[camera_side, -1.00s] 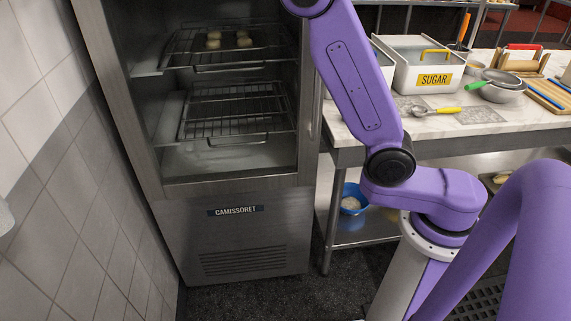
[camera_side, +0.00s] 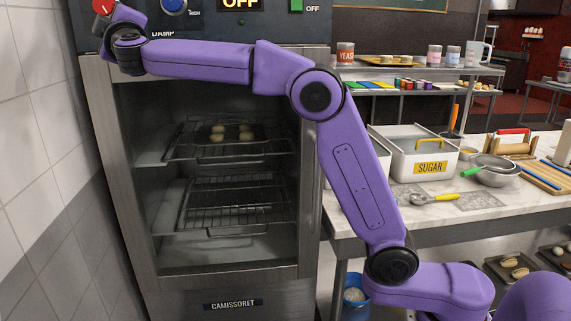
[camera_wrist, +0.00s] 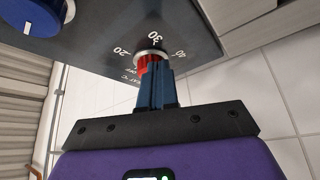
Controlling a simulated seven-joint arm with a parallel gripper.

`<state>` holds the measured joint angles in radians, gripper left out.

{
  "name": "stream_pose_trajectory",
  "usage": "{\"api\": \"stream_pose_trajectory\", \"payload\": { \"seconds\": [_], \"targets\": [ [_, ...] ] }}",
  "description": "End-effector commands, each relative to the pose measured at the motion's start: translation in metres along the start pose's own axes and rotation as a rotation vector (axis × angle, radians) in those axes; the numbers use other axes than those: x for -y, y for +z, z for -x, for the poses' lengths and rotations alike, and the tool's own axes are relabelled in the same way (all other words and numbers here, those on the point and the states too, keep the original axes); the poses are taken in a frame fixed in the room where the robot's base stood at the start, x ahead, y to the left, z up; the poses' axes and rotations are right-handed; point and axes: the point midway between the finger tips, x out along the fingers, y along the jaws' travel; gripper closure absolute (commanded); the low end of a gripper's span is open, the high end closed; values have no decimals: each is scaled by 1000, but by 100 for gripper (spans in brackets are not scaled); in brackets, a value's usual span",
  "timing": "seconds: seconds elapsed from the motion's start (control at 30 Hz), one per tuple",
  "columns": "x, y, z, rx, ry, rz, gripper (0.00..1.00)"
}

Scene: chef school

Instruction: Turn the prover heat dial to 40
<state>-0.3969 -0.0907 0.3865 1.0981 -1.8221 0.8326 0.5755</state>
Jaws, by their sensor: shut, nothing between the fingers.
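The red heat dial (camera_wrist: 148,62) is in the wrist view, on a dark panel with 20, 30 and a partly blurred third number around it. My gripper (camera_wrist: 158,78) is at the dial, its dark blue fingers close together and overlapping it in the picture. I cannot tell whether they touch it. The fingers hide much of the dial, and its pointer setting does not show. In the side view the red dial (camera_side: 103,7) is at the top left edge, beside my purple hand.
A blue dial (camera_side: 174,6) sits right of the red one, and it also shows in the wrist view (camera_wrist: 30,15). The prover cabinet (camera_side: 316,200) holds racks and a tray of dough. A tiled wall (camera_side: 30,150) stands close on the left.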

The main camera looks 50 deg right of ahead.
Motion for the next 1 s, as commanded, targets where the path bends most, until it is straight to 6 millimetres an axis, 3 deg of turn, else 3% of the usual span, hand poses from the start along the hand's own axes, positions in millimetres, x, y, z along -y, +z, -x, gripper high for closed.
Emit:
{"api": "stream_pose_trajectory", "payload": {
  "seconds": [0.33,0.7,1.0],
  "targets": [
    [0,-16,30,0,-2,0,100],
    [0,-19,34,1,-1,0,100],
    [-32,-29,40,1,-1,-2,100]
  ]
}}
